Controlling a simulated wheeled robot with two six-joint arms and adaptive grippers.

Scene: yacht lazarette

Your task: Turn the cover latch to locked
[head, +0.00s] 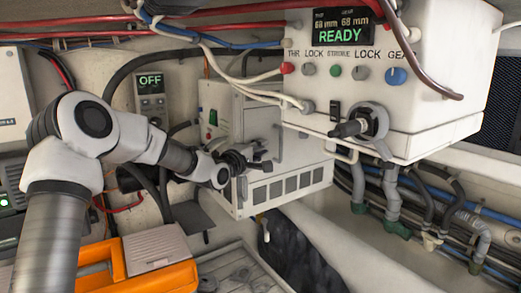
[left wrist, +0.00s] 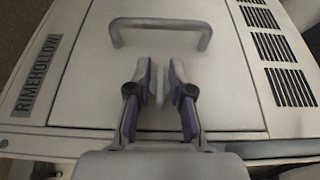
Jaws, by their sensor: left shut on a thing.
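The cover (left wrist: 225,75) is a pale flat panel on the front of a white box (head: 308,183). The cover latch (left wrist: 160,86) is a small light grey bar, upright in the left wrist view, below the cover's handle. My left gripper (head: 258,160) is at the cover in the head view. In the left wrist view its dark purple-grey fingers (left wrist: 161,90) stand on both sides of the latch, shut on it. In the head view the gripper hides most of the latch. No lock marking is readable. My right gripper is not in view.
A grey bar handle (left wrist: 160,22) sticks out of the cover above the latch. A white control box (head: 440,95) with a READY display overhangs at the right. Cables hang above the cover. An orange case (head: 165,278) stands at the lower left.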

